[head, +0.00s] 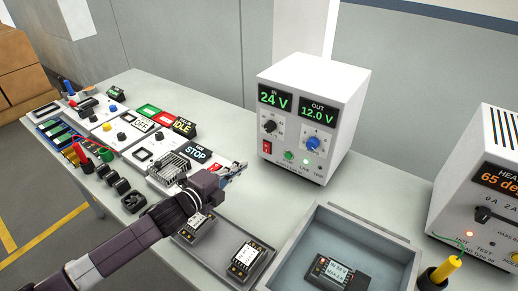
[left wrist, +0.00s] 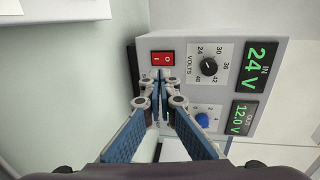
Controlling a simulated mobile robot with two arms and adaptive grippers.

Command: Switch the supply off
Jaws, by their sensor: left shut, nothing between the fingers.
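The supply (head: 347,95) is a white box on the bench, with lit green displays reading IN 24 V and OUT 12.0 V. Its red rocker switch (head: 267,147) is at the lower left of the front face, below the black volts knob (head: 269,126). In the left wrist view the switch (left wrist: 162,58) shows just beyond the fingertips, its marks visible. My left gripper (head: 240,168) is shut and empty, in front of and a little left of the switch, apparently short of it. The fingertips (left wrist: 160,85) meet in the left wrist view. My right gripper is not in view.
A grey open tray (head: 402,262) with a small module (head: 338,272) lies in front of the supply. Buttons, switches and a STOP sign (head: 197,154) fill the bench's left.

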